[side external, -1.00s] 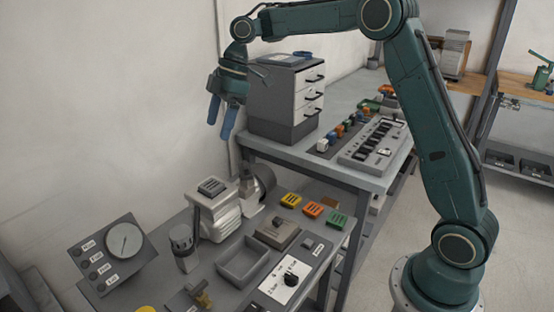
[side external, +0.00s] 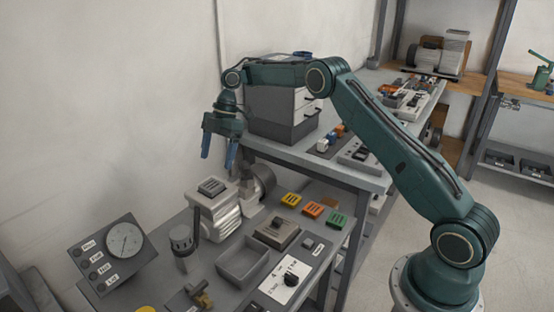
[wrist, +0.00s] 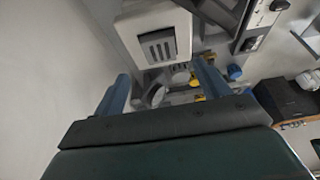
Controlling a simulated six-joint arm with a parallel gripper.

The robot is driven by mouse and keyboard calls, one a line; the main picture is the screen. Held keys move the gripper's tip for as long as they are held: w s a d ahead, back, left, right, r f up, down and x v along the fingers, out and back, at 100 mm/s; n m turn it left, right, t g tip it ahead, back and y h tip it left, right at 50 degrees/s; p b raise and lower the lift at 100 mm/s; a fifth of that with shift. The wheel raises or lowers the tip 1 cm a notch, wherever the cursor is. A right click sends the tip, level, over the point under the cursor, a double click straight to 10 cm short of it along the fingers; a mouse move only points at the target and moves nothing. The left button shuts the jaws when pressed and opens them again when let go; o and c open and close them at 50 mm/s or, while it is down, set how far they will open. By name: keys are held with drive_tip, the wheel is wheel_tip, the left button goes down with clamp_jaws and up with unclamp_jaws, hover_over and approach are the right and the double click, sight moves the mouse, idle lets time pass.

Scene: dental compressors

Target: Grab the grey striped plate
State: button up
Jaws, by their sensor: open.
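The grey striped plate (side external: 212,186) lies on top of the pale compressor block (side external: 208,208) on the near bench. It also shows in the wrist view (wrist: 158,46), dark with several slots, on the pale block's face. My gripper (side external: 218,164) points down with blue fingers spread, empty, above and slightly behind the compressor and apart from the plate. In the wrist view my gripper (wrist: 160,74) has the plate between and beyond its fingertips.
Yellow (side external: 291,199), orange (side external: 313,210) and green (side external: 336,220) striped plates lie to the right. A grey open tray (side external: 243,262) and a gauge panel (side external: 112,252) stand in front. A drawer cabinet (side external: 270,118) stands close behind my gripper; the wall is to the left.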

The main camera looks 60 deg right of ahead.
sight(211, 185)
drive_tip(key=shift+a+f, duration=0.1)
drive_tip(key=shift+x, duration=0.8)
drive_tip(key=shift+a+f, duration=0.1)
drive_tip(key=shift+x, duration=2.7)
drive_tip(key=c, duration=1.1)
drive_tip(key=shift+c, duration=0.2)
